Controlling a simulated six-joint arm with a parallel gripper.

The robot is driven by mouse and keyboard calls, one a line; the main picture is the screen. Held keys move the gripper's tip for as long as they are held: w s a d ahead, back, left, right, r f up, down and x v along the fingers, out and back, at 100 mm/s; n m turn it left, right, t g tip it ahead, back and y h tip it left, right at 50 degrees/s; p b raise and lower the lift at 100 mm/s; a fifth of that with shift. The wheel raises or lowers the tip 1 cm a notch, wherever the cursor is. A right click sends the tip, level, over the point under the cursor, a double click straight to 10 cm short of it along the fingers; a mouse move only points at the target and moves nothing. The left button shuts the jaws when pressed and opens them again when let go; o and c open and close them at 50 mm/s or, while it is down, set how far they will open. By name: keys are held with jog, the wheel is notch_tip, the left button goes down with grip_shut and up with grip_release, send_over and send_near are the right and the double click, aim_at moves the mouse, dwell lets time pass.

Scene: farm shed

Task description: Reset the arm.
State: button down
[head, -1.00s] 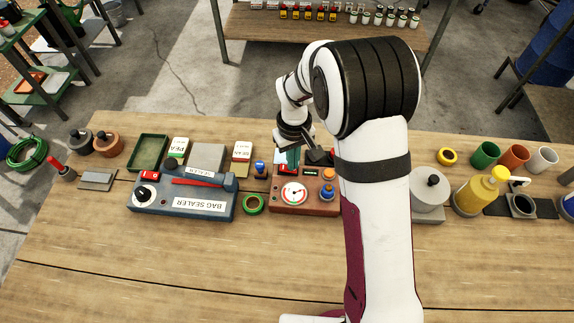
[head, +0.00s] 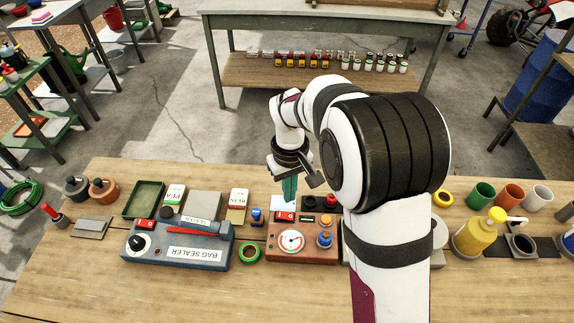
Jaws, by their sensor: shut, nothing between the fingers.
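My gripper (head: 289,190) points down above the back of the brown device with a round dial (head: 291,241), near a pale plate (head: 284,203) behind it. Its teal fingers are together with nothing held between them. My arm comes from the bottom right of the head view and hides part of the bench to the right of the device. I cannot tell whether the fingertips touch anything below.
The blue bag sealer (head: 178,243) stands left of the device, with a green tape roll (head: 249,252) between them. A yellow pump bottle (head: 481,234) and several cups (head: 510,197) stand right. The wooden bench (head: 150,296) is clear in front.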

jog(key=s+d+r+m, duration=0.65)
jog(key=s+r, duration=0.25)
jog(key=s, duration=0.5)
jog(key=s+d+m+y, duration=0.1)
jog(key=s+m, duration=0.4)
jog(key=s, duration=0.7)
jog(key=shift+s+d+y, duration=0.35)
jog(key=shift+d+y, duration=0.05)
jog(key=shift+d, duration=0.35)
